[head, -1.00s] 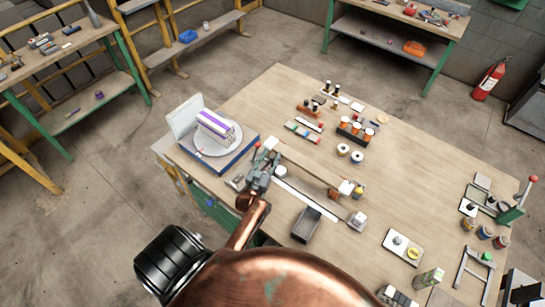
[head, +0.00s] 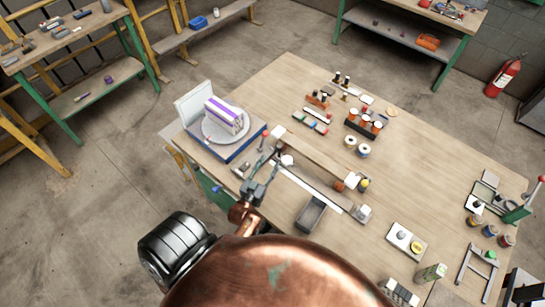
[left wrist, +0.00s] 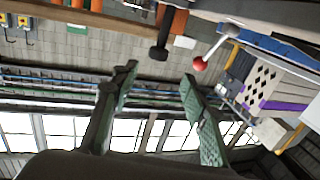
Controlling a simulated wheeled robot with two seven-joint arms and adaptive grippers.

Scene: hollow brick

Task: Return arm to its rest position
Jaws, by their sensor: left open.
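My left gripper (head: 264,172) shows in the head view over the near left edge of the wooden table (head: 290,85). Its copper-coloured arm comes up from the bottom of the picture. In the left wrist view its two green-grey fingers (left wrist: 160,85) stand wide apart with nothing between them. A white and purple hollow brick (head: 224,114) rests on a round plate on a blue-based stand (head: 232,150), left of and beyond the gripper. The brick also shows in the left wrist view (left wrist: 270,85). My right gripper is not in view.
A dark grey tray (head: 311,214), small jars and tools stand on the table. A fire extinguisher (head: 504,75) stands at the back right. The floor at left is clear.

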